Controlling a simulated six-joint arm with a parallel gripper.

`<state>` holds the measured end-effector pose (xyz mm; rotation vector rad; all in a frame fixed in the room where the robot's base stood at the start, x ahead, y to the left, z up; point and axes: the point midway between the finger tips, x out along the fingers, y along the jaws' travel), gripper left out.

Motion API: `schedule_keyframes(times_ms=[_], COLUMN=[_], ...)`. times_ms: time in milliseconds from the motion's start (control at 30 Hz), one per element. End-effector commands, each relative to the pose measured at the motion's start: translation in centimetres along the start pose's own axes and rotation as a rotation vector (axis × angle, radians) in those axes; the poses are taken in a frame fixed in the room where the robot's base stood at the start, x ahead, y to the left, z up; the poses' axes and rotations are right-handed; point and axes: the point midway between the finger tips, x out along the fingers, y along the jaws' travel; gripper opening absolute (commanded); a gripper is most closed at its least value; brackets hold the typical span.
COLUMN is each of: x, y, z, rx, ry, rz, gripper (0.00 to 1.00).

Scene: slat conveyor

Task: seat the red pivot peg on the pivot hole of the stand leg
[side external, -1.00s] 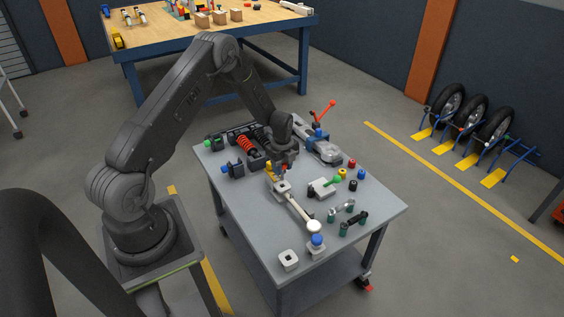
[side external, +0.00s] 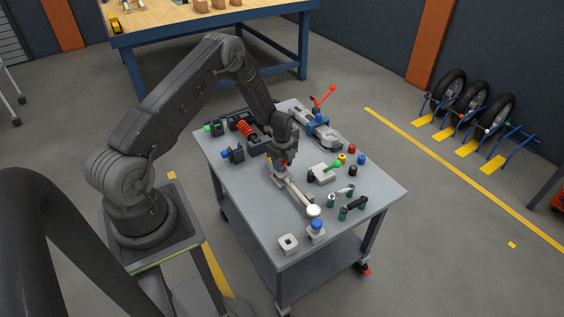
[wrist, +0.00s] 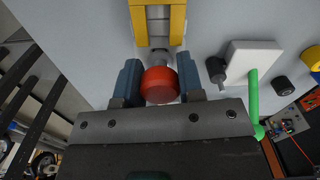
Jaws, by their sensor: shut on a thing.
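The red pivot peg (wrist: 160,86) is between the two blue-grey fingers of my gripper (wrist: 160,84) in the wrist view; the fingers are shut on it. In the side view my gripper (side external: 284,163) points down over the upper end of the stand leg. The stand leg (side external: 297,194) is a pale rod with a round white foot, lying on the grey table. A yellow holder (wrist: 158,14) with a grey piece inside stands just beyond the peg in the wrist view. The pivot hole is hidden, and I cannot tell whether the peg touches the leg.
A blue-topped block (side external: 316,230) and a pale square block with a hole (side external: 288,243) stand near the front edge. A white block with a green lever (side external: 322,173) is right of the gripper. Black and coloured caps, a red spring (side external: 246,130) and a grey vise-like fixture (side external: 318,132) surround the work.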

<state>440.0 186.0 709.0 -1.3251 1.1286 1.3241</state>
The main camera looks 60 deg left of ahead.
Motion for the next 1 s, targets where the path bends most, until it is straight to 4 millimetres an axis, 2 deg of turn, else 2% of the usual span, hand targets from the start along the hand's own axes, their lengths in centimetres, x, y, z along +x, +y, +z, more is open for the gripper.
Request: schedule_keyframes(times_ms=[33,467,500,667,767,800,1000], x=[0.7,0.7,0.7,0.7,0.2,-0.2,-4.1], y=[0.2,0.1,0.1,0.1,0.1,0.0,0.0], z=[-0.1,-0.1,-0.1,-0.1,0.0,0.0,0.0], rx=[0.000,0.001,0.001,0.001,0.001,0.002,0.001], ry=[0.000,0.000,0.000,0.000,-0.001,-0.001,-0.002], rz=[0.000,-0.002,-0.002,-0.002,-0.004,-0.005,-0.006], gripper=[0.11,0.11,0.39,0.54,0.59,0.65,0.65])
